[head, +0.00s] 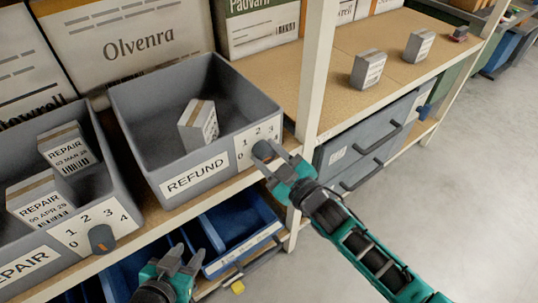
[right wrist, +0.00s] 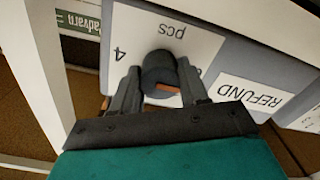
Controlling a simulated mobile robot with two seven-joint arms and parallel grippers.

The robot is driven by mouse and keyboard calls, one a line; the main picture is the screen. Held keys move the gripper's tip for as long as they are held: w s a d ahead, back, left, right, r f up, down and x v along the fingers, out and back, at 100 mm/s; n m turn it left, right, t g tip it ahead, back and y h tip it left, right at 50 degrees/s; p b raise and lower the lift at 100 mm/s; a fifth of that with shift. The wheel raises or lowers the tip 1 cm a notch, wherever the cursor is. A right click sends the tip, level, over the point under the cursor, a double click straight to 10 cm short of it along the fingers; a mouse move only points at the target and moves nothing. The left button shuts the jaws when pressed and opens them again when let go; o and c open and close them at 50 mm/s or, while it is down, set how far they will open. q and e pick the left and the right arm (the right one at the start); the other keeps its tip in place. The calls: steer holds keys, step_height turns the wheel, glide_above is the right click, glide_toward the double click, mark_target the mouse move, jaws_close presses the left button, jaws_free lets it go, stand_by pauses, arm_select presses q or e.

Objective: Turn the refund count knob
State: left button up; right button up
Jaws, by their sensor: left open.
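The grey refund bin (head: 160,180) stands on the shelf with a REFUND label and a small box (head: 198,124) inside. Its count knob (head: 263,151) is a dark round dial on a white number plate at the bin's front right corner. In the right wrist view the knob (right wrist: 160,72) sits between the fingers of my right gripper (right wrist: 160,85), with an orange mark on its lower side. I cannot tell whether the fingers press on it. The right gripper also shows in the head view (head: 275,162). My left gripper (head: 183,262) is open and empty, low in front of the shelf.
A repair bin (head: 120,200) with two boxes and its own knob (head: 102,239) stands to the left. A white upright post (head: 316,70) rises just right of the refund bin. Blue bins (head: 235,225) lie below. Open floor (head: 470,150) is at the right.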

steer(key=c, duration=0.5)
steer(key=shift+m, duration=0.3)
steer(key=m+p, duration=0.1)
steer(key=m, duration=0.2)
steer(key=m+p, duration=0.1)
steer(key=m, duration=0.4)
stand_by(0.6)
steer(key=o, duration=1.1)
steer(key=shift+c, duration=0.2)
